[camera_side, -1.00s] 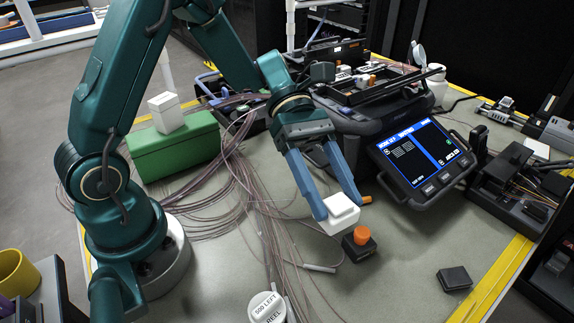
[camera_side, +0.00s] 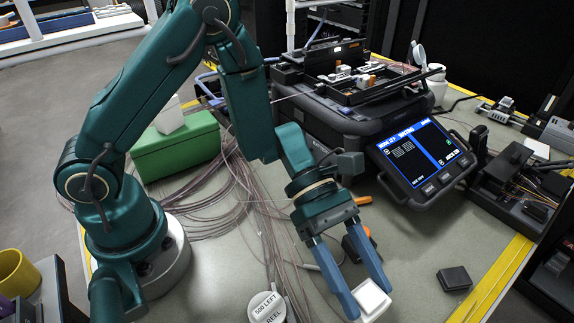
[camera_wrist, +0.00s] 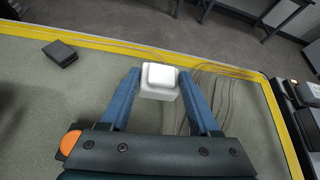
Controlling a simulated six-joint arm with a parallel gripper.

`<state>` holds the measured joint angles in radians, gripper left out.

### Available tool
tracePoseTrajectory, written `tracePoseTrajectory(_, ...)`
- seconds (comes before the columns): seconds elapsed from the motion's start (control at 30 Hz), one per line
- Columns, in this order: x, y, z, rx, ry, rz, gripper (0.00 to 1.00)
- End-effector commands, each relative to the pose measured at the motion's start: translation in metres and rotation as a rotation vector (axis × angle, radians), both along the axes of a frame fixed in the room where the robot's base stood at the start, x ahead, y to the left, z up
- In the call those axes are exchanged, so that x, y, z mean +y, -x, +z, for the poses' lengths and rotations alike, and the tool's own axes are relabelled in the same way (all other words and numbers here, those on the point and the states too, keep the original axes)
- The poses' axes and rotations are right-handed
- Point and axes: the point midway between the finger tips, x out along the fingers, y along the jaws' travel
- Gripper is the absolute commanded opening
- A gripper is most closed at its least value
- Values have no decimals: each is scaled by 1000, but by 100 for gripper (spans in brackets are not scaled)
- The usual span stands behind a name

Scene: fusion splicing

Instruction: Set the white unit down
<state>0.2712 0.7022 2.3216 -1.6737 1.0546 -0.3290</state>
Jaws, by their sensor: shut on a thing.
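The white unit (camera_side: 371,300) is a small white box with a raised top. My gripper (camera_side: 371,304), with blue fingers, is shut on it near the front of the bench in the side view. In the wrist view the white unit (camera_wrist: 158,81) sits between the two fingertips of my gripper (camera_wrist: 158,80). Its underside is hidden, so I cannot tell whether it touches the bench top (camera_side: 420,215).
A black box with an orange knob (camera_side: 352,246) is partly hidden behind my fingers. A small black box (camera_side: 454,279) lies to the right. A labelled white reel lid (camera_side: 266,308) stands to the left, near loose fibres. The splicer with its screen (camera_side: 425,158) is behind.

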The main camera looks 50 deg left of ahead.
Motion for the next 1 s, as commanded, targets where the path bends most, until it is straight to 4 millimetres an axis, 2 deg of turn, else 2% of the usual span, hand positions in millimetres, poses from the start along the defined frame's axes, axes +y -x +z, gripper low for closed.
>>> tracePoseTrajectory(0.33, 0, 0, -37, 4, 0, -1, 0)
tracePoseTrajectory(0.73, 0, 0, -40, 0, 1, -1, 0)
tracePoseTrajectory(0.77, 0, 0, -40, 0, 1, 0, 70)
tracePoseTrajectory(0.8, 0, 0, -40, 0, 1, 0, 85)
tracePoseTrajectory(0.83, 0, 0, -40, 0, 1, 0, 93)
tracePoseTrajectory(1.0, 0, 0, -40, 0, 1, 0, 93)
